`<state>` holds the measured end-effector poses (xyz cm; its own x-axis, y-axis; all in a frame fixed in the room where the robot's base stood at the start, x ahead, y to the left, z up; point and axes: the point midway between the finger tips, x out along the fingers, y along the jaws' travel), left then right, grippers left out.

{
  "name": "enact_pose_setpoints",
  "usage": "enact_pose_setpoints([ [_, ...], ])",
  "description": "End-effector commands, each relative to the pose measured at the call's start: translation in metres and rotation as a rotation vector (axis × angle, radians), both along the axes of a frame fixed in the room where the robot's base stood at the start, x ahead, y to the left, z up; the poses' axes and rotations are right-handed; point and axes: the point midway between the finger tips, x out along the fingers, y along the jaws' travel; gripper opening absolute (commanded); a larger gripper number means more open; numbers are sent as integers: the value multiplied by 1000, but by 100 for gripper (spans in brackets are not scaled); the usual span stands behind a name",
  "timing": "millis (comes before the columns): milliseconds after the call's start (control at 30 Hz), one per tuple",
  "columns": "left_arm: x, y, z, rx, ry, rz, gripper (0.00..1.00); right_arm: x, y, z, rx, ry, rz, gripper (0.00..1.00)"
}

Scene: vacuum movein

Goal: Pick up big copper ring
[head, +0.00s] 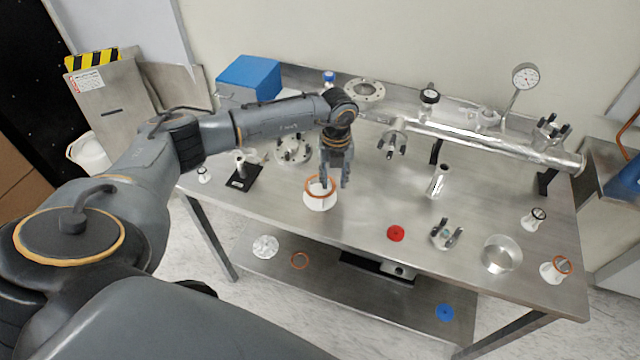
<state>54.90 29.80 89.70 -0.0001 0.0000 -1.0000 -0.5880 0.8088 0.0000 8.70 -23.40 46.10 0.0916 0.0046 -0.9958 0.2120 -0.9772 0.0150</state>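A big copper ring (307,190) sits around the top of a white holder (320,204) near the front edge of the steel table. My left gripper (335,183) points down just over the right part of the ring. Its fingers are apart, and it looks open with nothing lifted. One finger covers part of the ring and holder, and I cannot tell whether it touches them. My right gripper is not in view.
A smaller copper ring tops a white holder (554,273) at the right corner. A steel tube assembly (480,140) spans the back right. A black stand (244,178) is left of the gripper. A red disc (396,233) lies at front.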

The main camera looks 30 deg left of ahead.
Motion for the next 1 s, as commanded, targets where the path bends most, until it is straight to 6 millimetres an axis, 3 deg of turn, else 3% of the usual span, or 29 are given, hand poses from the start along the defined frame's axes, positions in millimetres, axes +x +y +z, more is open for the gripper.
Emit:
enact_pose_setpoints([
  [433,0,0,-3,0,0,0,32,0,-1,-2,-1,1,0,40],
  [600,0,0,-3,0,0,0,0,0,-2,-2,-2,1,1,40],
  [1000,0,0,-2,0,0,0,0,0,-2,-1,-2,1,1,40],
])
